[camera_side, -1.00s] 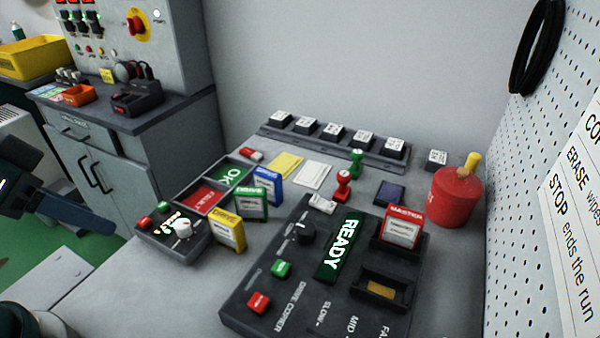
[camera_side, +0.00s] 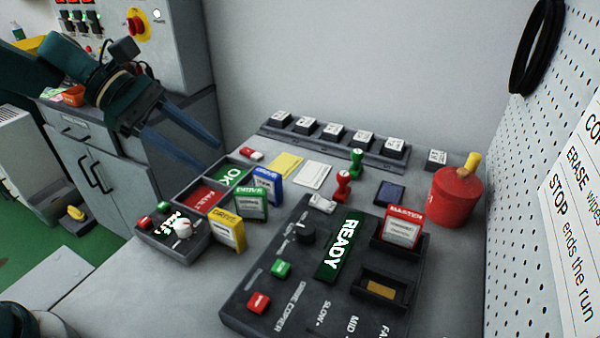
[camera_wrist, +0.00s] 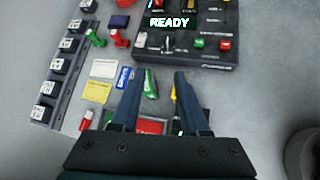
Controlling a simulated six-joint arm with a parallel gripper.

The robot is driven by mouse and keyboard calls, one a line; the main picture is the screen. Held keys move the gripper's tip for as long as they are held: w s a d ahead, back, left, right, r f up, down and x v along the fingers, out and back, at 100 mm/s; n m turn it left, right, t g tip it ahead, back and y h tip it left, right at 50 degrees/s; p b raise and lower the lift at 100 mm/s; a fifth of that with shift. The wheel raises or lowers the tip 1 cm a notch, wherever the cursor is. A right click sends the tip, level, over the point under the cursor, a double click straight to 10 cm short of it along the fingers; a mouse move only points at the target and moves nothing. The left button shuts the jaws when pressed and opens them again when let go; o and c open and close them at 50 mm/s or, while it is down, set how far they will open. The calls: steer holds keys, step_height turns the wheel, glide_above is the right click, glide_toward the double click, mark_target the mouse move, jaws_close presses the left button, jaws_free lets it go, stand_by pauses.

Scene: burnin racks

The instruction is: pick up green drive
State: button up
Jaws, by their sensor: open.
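The green drive (camera_side: 251,204) stands upright on the grey table in the side view, between the blue drive (camera_side: 268,184) and the yellow drive (camera_side: 228,229). My gripper (camera_side: 205,147) is open and empty, above and to the left of the drives in the side view. In the wrist view the green drive (camera_wrist: 151,83) shows between the open fingers of my gripper (camera_wrist: 158,84), well below them. The blue drive (camera_wrist: 124,77) is near the left finger, and the yellow drive is partly hidden by the right finger.
The drive copier (camera_side: 262,267) with a red master drive (camera_side: 402,228) stands to the right. OK and fault trays (camera_side: 209,198) lie left of the drives. Red and green stamps (camera_side: 343,186), a red canister (camera_side: 456,196) and a row of black blocks (camera_side: 334,133) stand further back.

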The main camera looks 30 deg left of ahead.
steer(key=w+a+f+n+h, duration=0.1)
steer(key=w+a+f+n, duration=0.25)
steer(key=a+f, duration=0.2)
glide_toward(267, 206)
steer(key=shift+n+t, duration=0.35)
steer(key=shift+t, duration=0.05)
steer(key=x, duration=0.6)
steer(key=shift+s+d+f, duration=0.1)
steer(key=shift+s+d, duration=0.2)
steer(key=shift+d, duration=0.05)
jaws_close()
